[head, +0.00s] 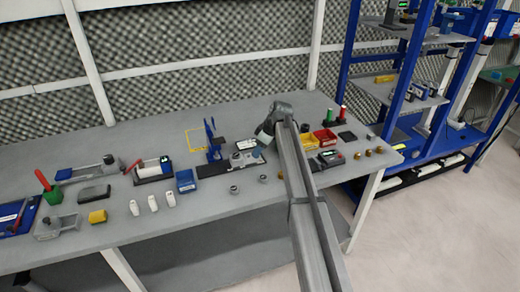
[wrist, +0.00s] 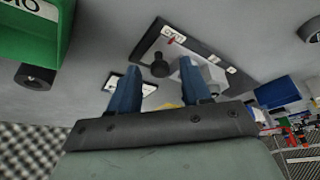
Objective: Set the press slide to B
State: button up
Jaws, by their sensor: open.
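In the wrist view, a dark plate (wrist: 150,47) carries a black knob (wrist: 159,66), a grey-white block (wrist: 210,74) and a small white label with a red mark. This looks like the slide, but I cannot read its letters or setting. My gripper (wrist: 160,88) is open, its two blue fingers apart and nothing seen between them. The knob shows beyond the gap between the fingertips; I cannot tell the distance. In the head view, my gripper (head: 266,133) is over the table near a dark-based fixture (head: 212,169) with a blue upright; my arm hides part of the area.
The grey table (head: 150,228) holds a blue box (head: 185,181), white bottles (head: 152,203), a yellow bin (head: 308,141) and a red bin (head: 325,137). A green container (wrist: 30,35) is at the wrist view's upper left.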

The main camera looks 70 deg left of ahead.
grip_shut()
dwell(0.4)
